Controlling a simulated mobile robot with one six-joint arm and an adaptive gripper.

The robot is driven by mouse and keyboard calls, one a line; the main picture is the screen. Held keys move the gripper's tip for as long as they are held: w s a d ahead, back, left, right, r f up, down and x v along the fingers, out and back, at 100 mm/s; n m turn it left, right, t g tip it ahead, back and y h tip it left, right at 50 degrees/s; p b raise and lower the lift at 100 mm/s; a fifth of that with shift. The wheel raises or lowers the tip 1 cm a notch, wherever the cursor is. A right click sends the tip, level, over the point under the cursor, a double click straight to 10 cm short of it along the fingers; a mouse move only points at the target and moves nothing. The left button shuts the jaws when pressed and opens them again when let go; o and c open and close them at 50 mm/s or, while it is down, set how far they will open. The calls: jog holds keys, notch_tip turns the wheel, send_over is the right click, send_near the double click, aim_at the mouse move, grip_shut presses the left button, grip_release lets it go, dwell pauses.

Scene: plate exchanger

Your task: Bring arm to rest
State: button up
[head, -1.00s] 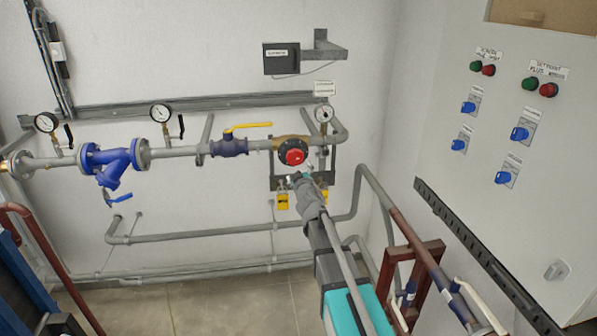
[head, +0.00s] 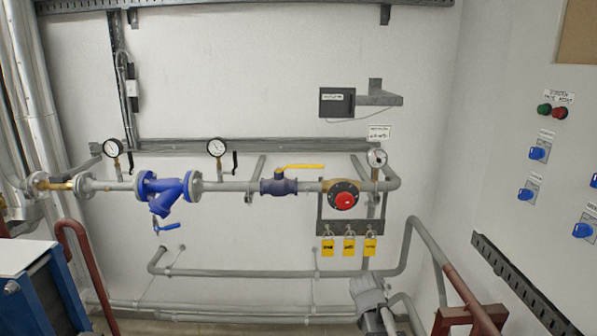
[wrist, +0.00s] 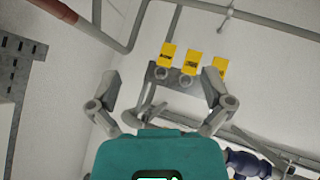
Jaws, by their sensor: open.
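My gripper (head: 370,292) shows at the bottom edge of the head view, right of centre, below the yellow tags and apart from the pipework. In the wrist view my gripper (wrist: 159,78) has its two grey fingers spread wide with nothing held between them. The rack with padlocks and yellow tags (wrist: 190,62) shows beyond the fingers. Most of my arm is outside the head view.
A round valve with a red knob (head: 350,196), a yellow-handled valve (head: 280,186) and a blue strainer (head: 163,194) sit on the wall pipe. A control cabinet (head: 520,230) stands on the right. A red-brown frame (head: 468,318) is right of my gripper.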

jog(key=s+a+f+g+y+b, duration=0.2)
jog(key=s+a+f+g, duration=0.1)
jog(key=s, duration=0.6)
jog(key=s+a+f+g+y+b, duration=0.2)
jog(key=s+f+g, duration=0.3)
jog(key=s, duration=0.5)
notch_tip(320, 180, down, 3)
jog(key=shift+s+a+r+y, duration=0.15)
jog(key=shift+s+a+y, duration=0.15)
jog(key=shift+a, duration=0.25)
